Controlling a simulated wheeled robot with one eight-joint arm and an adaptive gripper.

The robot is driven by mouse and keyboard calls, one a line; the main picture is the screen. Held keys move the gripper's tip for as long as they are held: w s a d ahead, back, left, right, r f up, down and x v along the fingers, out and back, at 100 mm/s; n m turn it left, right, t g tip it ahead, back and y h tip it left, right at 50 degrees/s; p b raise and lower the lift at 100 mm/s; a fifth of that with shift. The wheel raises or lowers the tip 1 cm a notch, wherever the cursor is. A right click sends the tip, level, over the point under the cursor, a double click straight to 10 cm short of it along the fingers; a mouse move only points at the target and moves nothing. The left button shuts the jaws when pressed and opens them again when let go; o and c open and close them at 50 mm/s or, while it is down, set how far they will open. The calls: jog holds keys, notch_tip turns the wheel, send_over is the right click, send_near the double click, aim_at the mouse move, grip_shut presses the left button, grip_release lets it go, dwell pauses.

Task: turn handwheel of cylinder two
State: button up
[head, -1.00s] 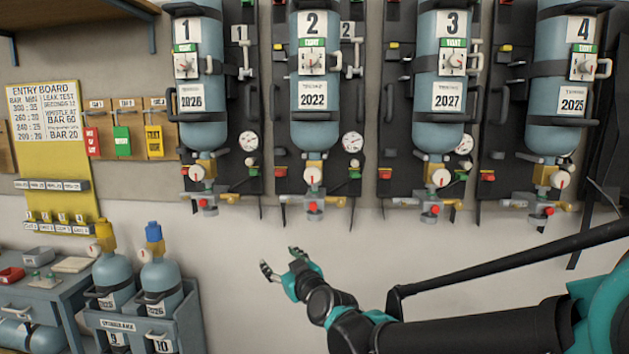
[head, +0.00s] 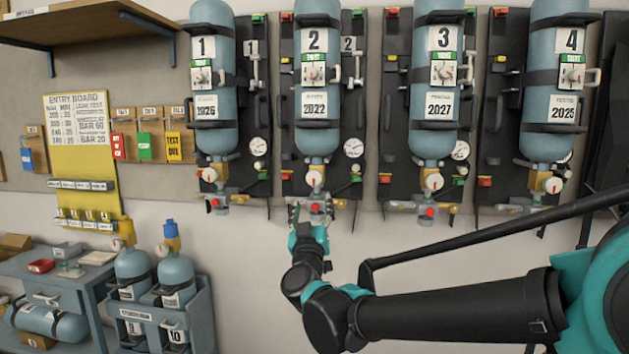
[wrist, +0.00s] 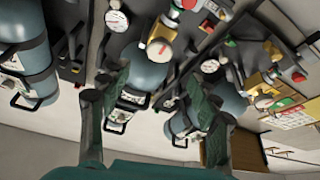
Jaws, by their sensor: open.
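Cylinder two (head: 316,110) is a blue-grey upright bottle marked 2 and 2022, strapped to a black backboard. Below it are a brass valve, a round gauge (head: 315,179) and a grey fitting with a red part. My gripper (head: 310,209) is raised in front of that bottom fitting and partly hides it, so the handwheel cannot be made out clearly. In the wrist view my gripper (wrist: 155,80) has its two fingers apart, with nothing held between them. A gauge (wrist: 159,48) and brass block show beyond the fingers; contact cannot be told.
Cylinder one (head: 212,100), cylinder three (head: 436,100) and cylinder four (head: 562,90) hang alongside with similar fittings. A crate (head: 205,310) with blue bottles and a grey bench (head: 95,290) stand at lower left. The wall below the boards is clear.

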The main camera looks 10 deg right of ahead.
aim_at(314, 181)
jog(key=x, duration=1.3)
jog(key=shift+w, duration=0.1)
jog(key=c, duration=1.2)
jog(key=shift+o, duration=0.2)
jog(key=shift+m, duration=0.3)
